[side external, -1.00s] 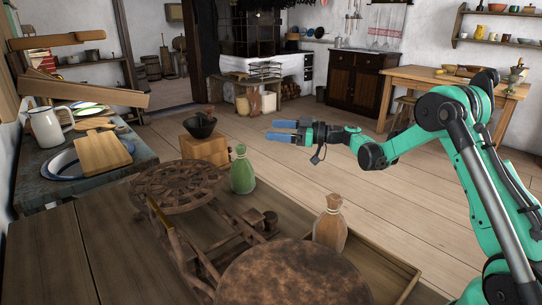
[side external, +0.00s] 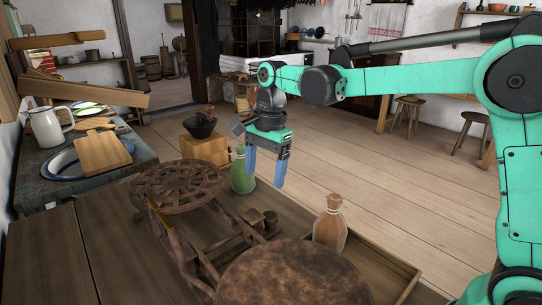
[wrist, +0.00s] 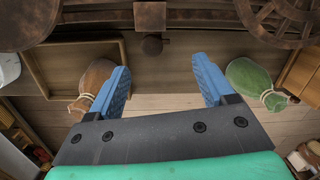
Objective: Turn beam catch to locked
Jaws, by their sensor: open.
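My gripper (side external: 265,176) hangs in the air, fingers pointing down, just right of the green sack in the side view. Its two blue fingers are apart with nothing between them; they also show in the wrist view (wrist: 166,76). A dark wooden frame with a spoked wheel (side external: 178,185) stands on the table to the left of my gripper. A small dark wooden knob (side external: 270,218) sits at the frame's right side, below my gripper in the picture. It also shows in the wrist view (wrist: 152,45), ahead of the fingers. I cannot tell which part is the beam catch.
A green tied sack (side external: 243,172) and a brown tied sack (side external: 330,226) stand near the knob. A large round brown disc (side external: 292,276) is in front, beside a shallow wooden tray (side external: 392,270). A dark bowl (side external: 200,127) sits on a wooden block behind.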

